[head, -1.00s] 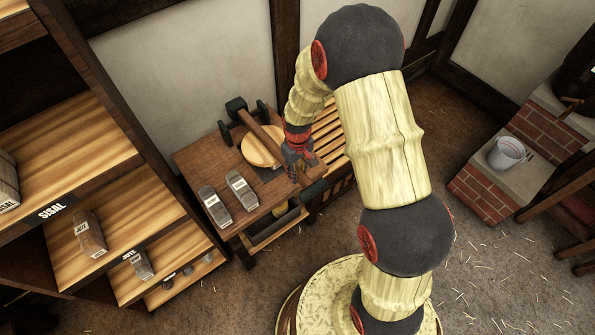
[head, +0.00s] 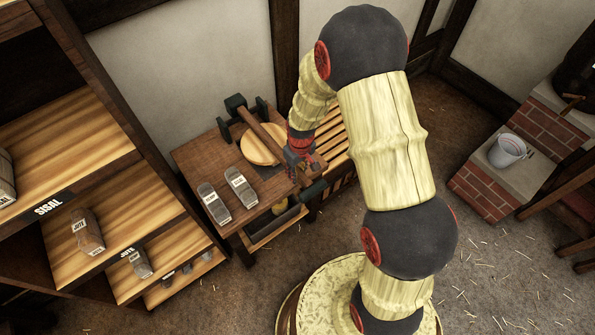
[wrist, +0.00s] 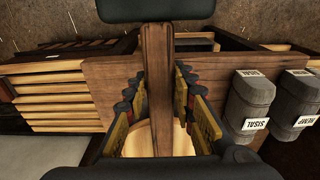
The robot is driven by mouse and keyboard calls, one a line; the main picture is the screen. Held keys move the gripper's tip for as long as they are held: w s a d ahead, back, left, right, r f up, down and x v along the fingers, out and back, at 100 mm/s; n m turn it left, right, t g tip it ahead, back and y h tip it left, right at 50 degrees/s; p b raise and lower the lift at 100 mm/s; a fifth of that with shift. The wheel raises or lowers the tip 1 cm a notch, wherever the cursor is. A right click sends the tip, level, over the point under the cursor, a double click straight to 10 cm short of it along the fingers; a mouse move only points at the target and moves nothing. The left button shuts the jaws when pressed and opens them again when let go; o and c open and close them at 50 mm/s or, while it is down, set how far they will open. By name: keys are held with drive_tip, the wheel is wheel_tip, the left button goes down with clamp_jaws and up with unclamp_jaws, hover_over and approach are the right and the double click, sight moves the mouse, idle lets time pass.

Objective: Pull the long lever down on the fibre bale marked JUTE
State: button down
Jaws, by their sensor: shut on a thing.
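The long lever (head: 262,129) is a brown wooden bar. It runs from a dark pivot (head: 236,105) at the back of the bench, over a pale round disc (head: 258,150), towards the bench's front edge. A dark crosswise grip (head: 313,190) shows near its front end. My gripper (head: 302,160) is at the front part of the lever. In the wrist view the lever (wrist: 158,65) lies between the yellow-padded fingers, and my gripper (wrist: 158,100) is shut on it. Two grey bales on the bench read SISAL (wrist: 250,98) and HEMP (wrist: 293,100). I see no JUTE bale under the lever.
The bench (head: 190,160) stands against the wall, with a slatted section (head: 335,137) at its right. Shelves at the left hold bales, including one apparently labelled JUTE (head: 87,230). A bucket (head: 507,151) stands on brickwork at the right. The floor between is open.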

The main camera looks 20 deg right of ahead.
drive_tip(key=c, duration=1.9)
unclamp_jaws()
drive_tip(key=shift+s+f, duration=0.15)
drive_tip(key=shift+f, duration=0.2)
drive_tip(key=o, duration=0.4)
drive_tip(key=shift+r, duration=0.1)
drive_tip(key=shift+r, duration=0.1)
drive_tip(key=r, duration=1.1)
drive_tip(key=shift+s+d+r, duration=0.1)
drive_tip(key=shift+s+r, duration=0.15)
drive_tip(key=shift+r, duration=0.15)
drive_tip(key=shift+c, duration=0.3)
